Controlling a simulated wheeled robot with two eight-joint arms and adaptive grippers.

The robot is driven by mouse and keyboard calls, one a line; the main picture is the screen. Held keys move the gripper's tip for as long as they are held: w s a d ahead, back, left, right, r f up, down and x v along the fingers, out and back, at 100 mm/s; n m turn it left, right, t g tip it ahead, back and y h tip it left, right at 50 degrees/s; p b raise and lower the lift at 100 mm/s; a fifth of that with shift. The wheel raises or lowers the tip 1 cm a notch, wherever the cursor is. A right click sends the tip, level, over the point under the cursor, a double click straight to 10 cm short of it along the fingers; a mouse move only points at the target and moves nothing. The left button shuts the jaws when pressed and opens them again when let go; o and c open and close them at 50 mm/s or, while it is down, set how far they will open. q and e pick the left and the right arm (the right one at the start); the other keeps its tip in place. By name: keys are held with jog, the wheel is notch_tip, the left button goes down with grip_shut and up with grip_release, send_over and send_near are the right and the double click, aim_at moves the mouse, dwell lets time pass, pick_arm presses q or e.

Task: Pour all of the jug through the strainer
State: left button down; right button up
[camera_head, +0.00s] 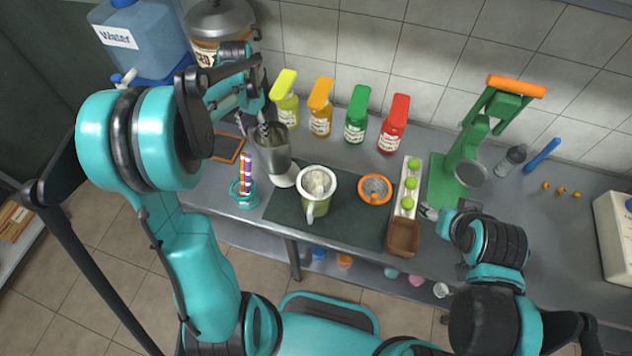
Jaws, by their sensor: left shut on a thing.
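My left gripper (264,132) is shut on a grey metal jug (272,158) at its back rim, left of the dark mat. The jug's contents do not show clearly. A pale green, white-rimmed jug (317,190) with a front handle stands on the mat, with pale stuff in its mouth. To its right lies a round orange-rimmed piece with a grey mesh-like middle (375,189), which looks like the strainer. My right gripper (430,212) is low beside the tray of limes; its fingers are too small and partly hidden to read.
Several coloured bottles (355,118) stand along the back wall. A teal holder with straws (244,190) is at the left.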

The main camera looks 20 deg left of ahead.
pick_arm(q)
jog(key=shift+d+r, duration=0.15)
jog(key=shift+d, duration=0.05)
jog(key=shift+s+r+p, duration=0.1)
jog(key=shift+r+p, duration=0.1)
jog(key=shift+p, duration=0.1)
jog(key=shift+a+r+p, duration=0.1)
jog(key=shift+r+p, duration=0.5)
jog(key=shift+r, duration=0.1)
jog(key=shift+r+p, duration=0.35)
jog(key=shift+r, duration=0.25)
jog(key=shift+f, duration=0.1)
